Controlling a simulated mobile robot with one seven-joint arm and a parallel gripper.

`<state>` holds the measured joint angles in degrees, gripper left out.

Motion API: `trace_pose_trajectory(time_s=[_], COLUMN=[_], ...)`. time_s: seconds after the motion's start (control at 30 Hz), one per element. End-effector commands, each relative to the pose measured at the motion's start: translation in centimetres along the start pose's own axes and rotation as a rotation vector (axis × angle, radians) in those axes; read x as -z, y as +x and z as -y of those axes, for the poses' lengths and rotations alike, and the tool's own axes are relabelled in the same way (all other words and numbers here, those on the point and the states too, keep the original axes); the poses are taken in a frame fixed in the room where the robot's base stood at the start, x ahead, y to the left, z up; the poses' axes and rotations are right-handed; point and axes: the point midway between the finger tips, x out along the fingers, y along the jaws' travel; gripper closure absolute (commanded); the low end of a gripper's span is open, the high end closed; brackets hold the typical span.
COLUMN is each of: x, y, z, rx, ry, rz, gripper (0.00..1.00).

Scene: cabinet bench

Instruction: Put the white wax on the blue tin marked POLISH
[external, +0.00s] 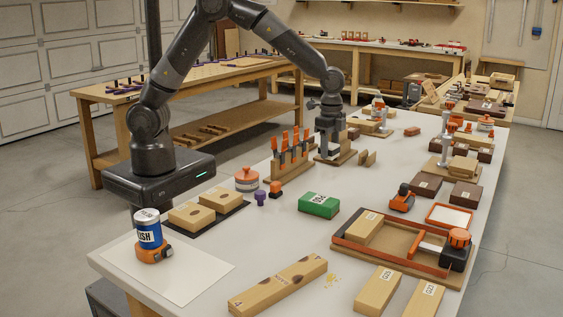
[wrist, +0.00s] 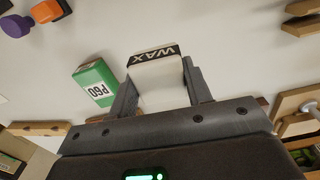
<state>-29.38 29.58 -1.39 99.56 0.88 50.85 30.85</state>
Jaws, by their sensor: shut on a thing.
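My gripper (external: 328,146) is shut on the white wax (wrist: 157,82), a pale block with a black band reading WAX. In the wrist view it sits between my two fingers (wrist: 158,95). In the external view my gripper is over the far middle of the bench, and the wax is hard to make out there. The blue tin (external: 149,236) stands upright at the front left, well away from my gripper. It has a pale top, and only the end of its marking shows. An orange and dark object (external: 154,254) is at its foot, on a white sheet (external: 190,275).
A wooden rack with orange-handled tools (external: 290,160) stands just left of my gripper. Wooden blocks (external: 205,208), an orange-lidded jar (external: 247,180) and a purple piece (external: 260,198) lie toward the tin.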

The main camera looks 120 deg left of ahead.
Motion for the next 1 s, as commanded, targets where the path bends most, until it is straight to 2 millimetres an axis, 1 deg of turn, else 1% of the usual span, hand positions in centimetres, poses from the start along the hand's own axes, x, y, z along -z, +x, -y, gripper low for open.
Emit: trace_pose_trajectory(time_s=[0.1,0.37,0.47,0.57,0.6,0.67,0.7,0.77,0.8,0.87,0.9,0.97,1.0], x=[0.1,0.3,0.9,2.0,2.4,3.0,3.3,3.6,3.6,3.6,3.4,3.0,2.7], y=[-0.5,-0.7,-1.0,-1.7,-2.0,-2.7,-3.1,-3.8,-4.3,-5.0,-5.5,-6.3,-6.8], z=[-0.8,-1.5,-3.3,-6.8,-8.7,-11.8,-13.9,-17.2,-19.3,-22.5,-24.7,-27.8,-29.9], rx=[0.0,0.0,-0.001,-0.001,-0.001,0.0,0.0,0.0,0.0,0.001,0.0,0.001,0.001], ry=[0.0,0.007,0.04,0.105,0.139,0.194,0.234,0.295,0.335,0.398,0.439,0.502,0.546], rz=[0.001,0.0,-0.002,-0.002,-0.003,-0.003,-0.002,-0.002,-0.002,-0.003,-0.001,-0.002,-0.003], gripper=[0.79,0.79,0.79,0.79,0.79,0.79,0.79,0.79,0.79,0.79,0.79,0.79,0.79])
